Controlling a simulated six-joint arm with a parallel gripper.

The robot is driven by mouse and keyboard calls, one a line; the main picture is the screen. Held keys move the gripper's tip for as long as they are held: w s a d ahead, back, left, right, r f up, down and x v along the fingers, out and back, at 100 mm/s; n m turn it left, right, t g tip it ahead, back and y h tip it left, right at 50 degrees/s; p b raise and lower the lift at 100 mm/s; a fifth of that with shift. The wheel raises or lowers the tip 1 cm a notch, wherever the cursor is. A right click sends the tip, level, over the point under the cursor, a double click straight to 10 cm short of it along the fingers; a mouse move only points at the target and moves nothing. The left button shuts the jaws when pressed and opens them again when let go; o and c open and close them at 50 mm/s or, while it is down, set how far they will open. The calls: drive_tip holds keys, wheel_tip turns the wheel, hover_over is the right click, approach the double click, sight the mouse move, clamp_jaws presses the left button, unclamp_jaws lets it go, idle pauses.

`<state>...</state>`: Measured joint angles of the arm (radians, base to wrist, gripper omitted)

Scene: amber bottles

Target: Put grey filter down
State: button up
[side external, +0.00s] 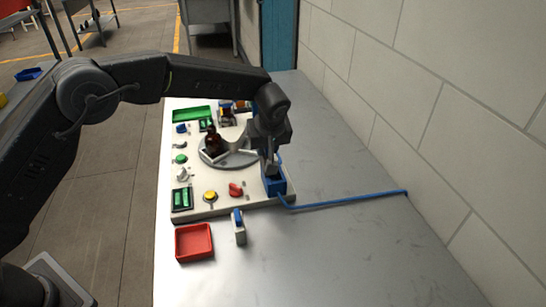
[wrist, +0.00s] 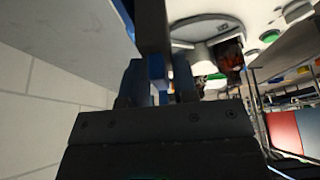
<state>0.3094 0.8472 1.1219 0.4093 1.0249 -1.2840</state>
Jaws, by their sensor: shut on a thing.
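My gripper (side external: 269,152) is at the right edge of the white panel, pointing down just above the blue housing (side external: 275,185). In the wrist view its two fingers (wrist: 158,82) are shut on a small blue tab. A dark grey block, which looks like the grey filter (wrist: 152,28), extends beyond that tab. Blue of the housing (wrist: 124,18) shows beside the filter. The fingers mostly hide the filter in the side view. I cannot tell whether its lower end is inside the housing or above it.
A grey block with a blue top (side external: 239,228) stands in front of the panel beside a red tray (side external: 194,242). An amber bottle (side external: 213,141) is on the round plate. A blue hose (side external: 350,201) runs right from the housing. The right tabletop is otherwise clear.

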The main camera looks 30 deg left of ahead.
drive_tip(key=s+a+r, duration=0.2)
drive_tip(key=a+r, duration=0.4)
drive_tip(key=a, duration=0.3)
drive_tip(key=s+a+f, duration=0.1)
drive_tip(key=s+a, duration=0.3)
drive_tip(key=s, duration=0.8)
drive_tip(key=s+a+f, duration=0.2)
drive_tip(key=s+a, duration=0.2)
drive_tip(key=s, duration=0.9)
drive_tip(key=shift+w+d+f, duration=0.4)
drive_tip(key=shift+d+f, duration=1.4)
drive_tip(key=shift+d, duration=0.05)
drive_tip(key=shift+w+d+f, duration=0.45)
drive_tip(key=shift+d+f, duration=1.4)
drive_tip(key=shift+d, duration=0.05)
drive_tip(key=shift+w+d+f, duration=0.4)
drive_tip(key=shift+d+f, duration=1.4)
drive_tip(key=shift+d, duration=0.05)
drive_tip(key=shift+f, duration=0.15)
drive_tip(key=o, duration=0.9)
